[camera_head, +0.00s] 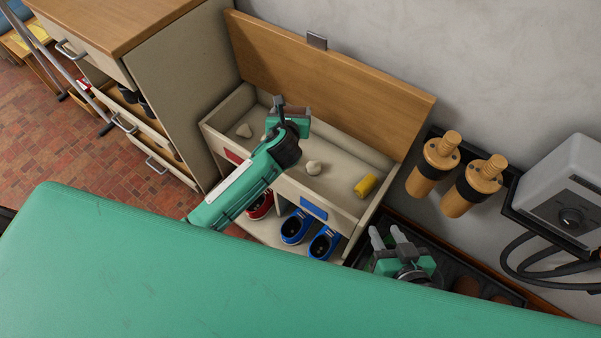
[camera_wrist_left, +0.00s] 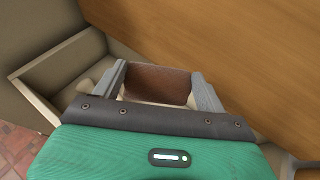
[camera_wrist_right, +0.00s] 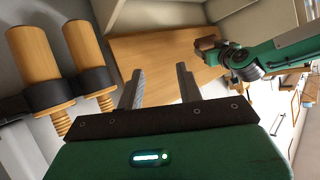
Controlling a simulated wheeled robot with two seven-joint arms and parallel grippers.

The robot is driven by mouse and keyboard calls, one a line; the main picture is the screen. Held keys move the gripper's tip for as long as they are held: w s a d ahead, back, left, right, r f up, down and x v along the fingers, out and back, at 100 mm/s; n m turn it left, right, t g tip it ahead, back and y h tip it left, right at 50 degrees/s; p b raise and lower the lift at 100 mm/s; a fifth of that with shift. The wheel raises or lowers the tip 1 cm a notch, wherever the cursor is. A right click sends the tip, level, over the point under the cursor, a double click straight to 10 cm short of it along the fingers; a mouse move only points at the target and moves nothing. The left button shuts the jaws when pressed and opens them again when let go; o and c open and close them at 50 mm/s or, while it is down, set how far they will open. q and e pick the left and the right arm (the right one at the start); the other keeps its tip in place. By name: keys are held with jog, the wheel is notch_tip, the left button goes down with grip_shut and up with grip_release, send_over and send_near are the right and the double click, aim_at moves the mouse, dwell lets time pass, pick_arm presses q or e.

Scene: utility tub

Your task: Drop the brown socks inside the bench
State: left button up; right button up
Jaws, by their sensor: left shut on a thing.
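The brown socks, a brown rolled bundle (camera_wrist_left: 158,84), are between my left gripper's fingers (camera_wrist_left: 158,76). The left gripper (camera_head: 290,113) is shut on them above the open bench (camera_head: 371,216); the bundle also shows in the right wrist view (camera_wrist_right: 206,43). The bench's wooden lid (camera_head: 330,65) is raised against the wall. Its upper compartment holds pale lumps (camera_head: 313,167) and a yellow roll (camera_head: 366,185). My left arm hides part of the compartment. My right gripper (camera_head: 389,237) is open and empty beside the bench's right end.
Blue shoes (camera_head: 294,228) and a red shoe (camera_head: 261,206) stand in the bench's lower cubbies. A drawer cabinet (camera_head: 185,75) stands to the left. Wooden-handled holders (camera_head: 433,165) and a grey box (camera_head: 570,195) are on the wall at right. A dark tray (camera_head: 470,272) lies below them.

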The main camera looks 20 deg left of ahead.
pick_arm(q)
jog(key=shift+f+b, duration=0.7)
jog(key=shift+b, duration=0.1)
jog(key=shift+f+b, duration=0.45)
jog(key=shift+b, duration=0.2)
jog(key=shift+f+b, duration=0.45)
jog(key=shift+b, duration=0.25)
pick_arm(e)
jog(key=w+r+t+y, duration=0.1)
jog(key=w+r+t, duration=0.1)
jog(key=r+t, duration=0.3)
jog(key=w+d+r+t+y, duration=0.1)
jog(key=w+r+t, duration=0.1)
jog(key=r+t, duration=0.4)
jog(key=shift+r+m, duration=0.3)
jog(key=shift+r, duration=1.6)
jog(key=shift+d, duration=0.1)
pick_arm(q)
jog(key=o, duration=1.1)
jog(key=shift+c, duration=0.2)
pick_arm(e)
jog(key=shift+w, duration=0.1)
pick_arm(q)
jog(key=shift+s, duration=0.1)
